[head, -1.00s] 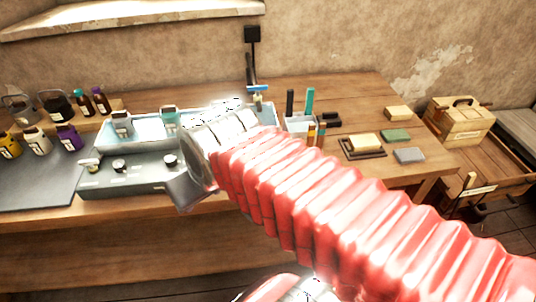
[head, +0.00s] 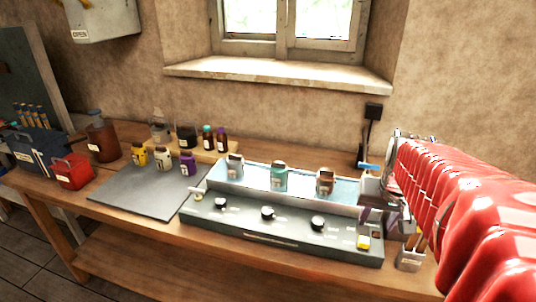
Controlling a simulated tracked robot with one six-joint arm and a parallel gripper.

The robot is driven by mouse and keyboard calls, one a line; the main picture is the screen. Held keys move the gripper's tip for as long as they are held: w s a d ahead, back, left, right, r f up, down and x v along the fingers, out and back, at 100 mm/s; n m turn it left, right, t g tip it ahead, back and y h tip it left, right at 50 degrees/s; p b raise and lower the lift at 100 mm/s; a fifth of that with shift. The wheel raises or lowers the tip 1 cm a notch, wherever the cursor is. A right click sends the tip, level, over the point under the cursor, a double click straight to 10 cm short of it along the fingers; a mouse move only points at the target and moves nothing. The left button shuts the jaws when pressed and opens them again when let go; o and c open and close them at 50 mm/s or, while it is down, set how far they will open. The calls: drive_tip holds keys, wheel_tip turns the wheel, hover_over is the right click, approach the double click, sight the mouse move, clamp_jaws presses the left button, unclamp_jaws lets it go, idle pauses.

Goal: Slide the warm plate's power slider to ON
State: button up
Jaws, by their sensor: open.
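The warm plate (head: 300,240) is a long unit on the bench with a pale blue top and a dark grey front panel. The panel carries several black knobs and a small yellow block (head: 363,242) near its right end, apparently the power slider; its ON and OFF marks are too small to read. A small pale lever (head: 198,196) is at the left end. My gripper (head: 382,222) is open and empty, above the plate's right end and close to the yellow block. I cannot tell whether it touches anything. My red-sleeved arm comes in from the right.
Jars, including a teal one (head: 279,177), stand on the plate's top. A red box (head: 73,172) stands further left. A pale holder (head: 409,260) stands just right of the plate.

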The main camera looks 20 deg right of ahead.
sight(365, 239)
drive_tip(key=shift+f, duration=0.1)
drive_tip(key=x, duration=1.3)
drive_tip(key=shift+w+f, duration=0.2)
drive_tip(key=shift+f, duration=0.1)
drive_tip(key=shift+c, duration=0.4)
clamp_jaws()
